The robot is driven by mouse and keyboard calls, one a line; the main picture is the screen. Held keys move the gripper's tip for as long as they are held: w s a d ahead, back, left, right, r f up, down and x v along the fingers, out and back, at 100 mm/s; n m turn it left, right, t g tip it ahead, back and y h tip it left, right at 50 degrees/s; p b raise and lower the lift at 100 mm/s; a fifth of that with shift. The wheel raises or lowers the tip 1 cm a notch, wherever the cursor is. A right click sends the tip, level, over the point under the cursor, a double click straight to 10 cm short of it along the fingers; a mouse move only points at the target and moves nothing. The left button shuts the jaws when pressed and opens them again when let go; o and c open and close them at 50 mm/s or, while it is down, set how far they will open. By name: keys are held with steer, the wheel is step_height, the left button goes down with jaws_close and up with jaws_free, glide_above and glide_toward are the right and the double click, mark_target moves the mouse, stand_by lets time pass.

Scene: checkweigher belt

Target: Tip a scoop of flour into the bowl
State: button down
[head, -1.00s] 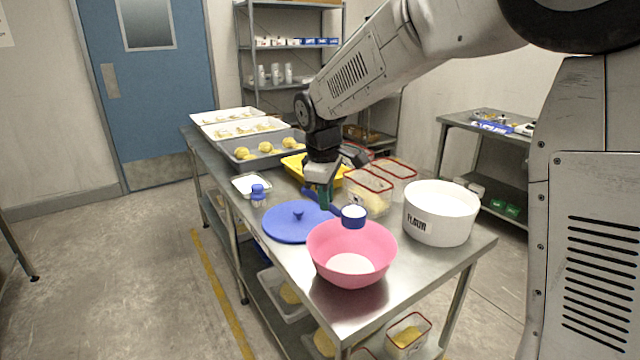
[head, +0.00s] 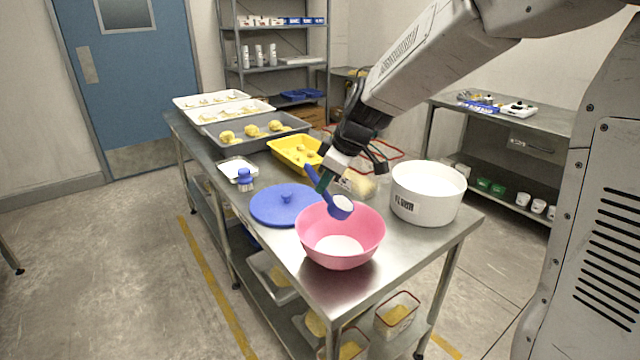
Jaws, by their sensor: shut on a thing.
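A pink bowl (head: 341,238) stands near the table's front end with white flour (head: 338,246) in its bottom. My gripper (head: 323,181) is shut on the handle of a blue scoop (head: 340,210). The scoop is over the bowl's back rim area, tilted toward the lower right, and white flour still shows in its cup. A white round tub labelled FLOUR (head: 427,193) stands right of the bowl, filled with white flour. The gripper's fingertips are partly hidden by the scoop handle.
A small blue-topped brush (head: 245,180), a yellow tray (head: 295,153) and clear red-rimmed containers (head: 385,153) stand behind. The front table corner (head: 400,262) is clear.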

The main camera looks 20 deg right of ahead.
steer(key=d+y, duration=0.1)
steer(key=s+d+t+y, duration=0.1)
steer(key=d+t+y, duration=0.1)
steer(key=shift+s+r+m+y, duration=0.3)
steer(key=shift+r+y, duration=0.05)
steer(key=shift+y, duration=0.05)
steer(key=d+t+y, duration=0.1)
steer(key=s+y, duration=0.1)
steer(key=shift+d+f+t+y, duration=0.2)
steer(key=shift+d+t+y, duration=0.15)
steer(key=shift+t+y, duration=0.05)
steer(key=shift+s+d+t+y, duration=0.25)
steer(key=shift+d+t+y, duration=0.2)
steer(key=shift+t+y, duration=0.2)
